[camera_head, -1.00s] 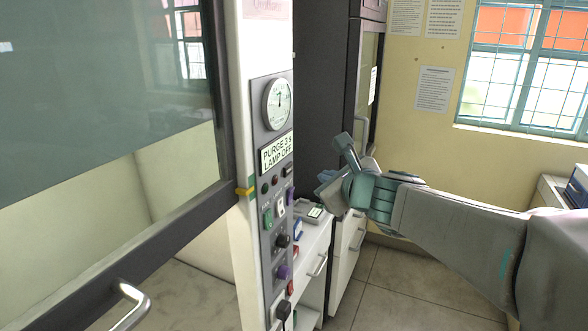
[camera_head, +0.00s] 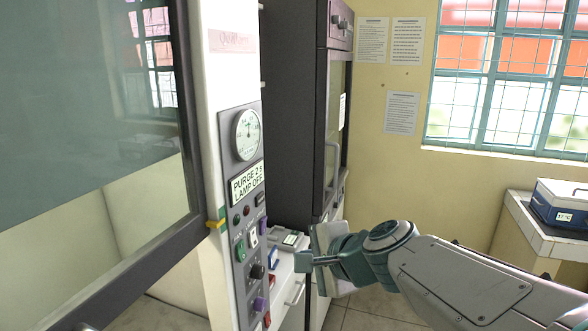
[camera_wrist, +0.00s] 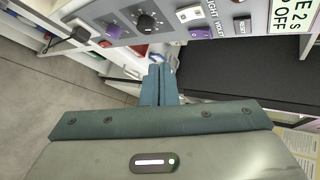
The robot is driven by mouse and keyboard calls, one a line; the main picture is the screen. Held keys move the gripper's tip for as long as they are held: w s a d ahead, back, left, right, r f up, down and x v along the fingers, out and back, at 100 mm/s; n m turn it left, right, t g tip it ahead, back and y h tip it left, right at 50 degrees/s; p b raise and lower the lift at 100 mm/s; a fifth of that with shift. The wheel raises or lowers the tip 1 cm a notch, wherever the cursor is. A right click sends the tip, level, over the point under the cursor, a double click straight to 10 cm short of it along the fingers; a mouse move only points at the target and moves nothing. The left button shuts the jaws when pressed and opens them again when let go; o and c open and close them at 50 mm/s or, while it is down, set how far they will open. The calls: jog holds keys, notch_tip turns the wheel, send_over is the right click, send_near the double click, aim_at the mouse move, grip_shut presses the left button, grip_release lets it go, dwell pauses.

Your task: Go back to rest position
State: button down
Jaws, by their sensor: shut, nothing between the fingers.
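My gripper (camera_head: 302,262) is in the lower middle of the head view, its fingers pointing left toward the control panel (camera_head: 246,195). In the wrist view my gripper (camera_wrist: 159,84) has both fingers together with nothing between them. The fingers are apart from the panel, which runs along the top of that view with its knob, purple switch and buttons. In the head view the panel carries a round gauge (camera_head: 246,134) and a display (camera_head: 247,182) reading "PURGE 2 s LAMP OFF".
A glass-fronted cabinet (camera_head: 110,130) with a dark frame fills the left. A tall dark cabinet (camera_head: 290,110) stands behind the panel. A white drawer unit with small items is below it. A blue and white box (camera_head: 560,207) sits on a counter at right.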

jog(key=s+d+f+n+g+h, duration=0.5)
jog(key=s+d+f+n+h, duration=0.2)
jog(key=s+d+f+n, duration=0.4)
jog(key=s+d+n, duration=0.2)
jog(key=s, duration=0.2)
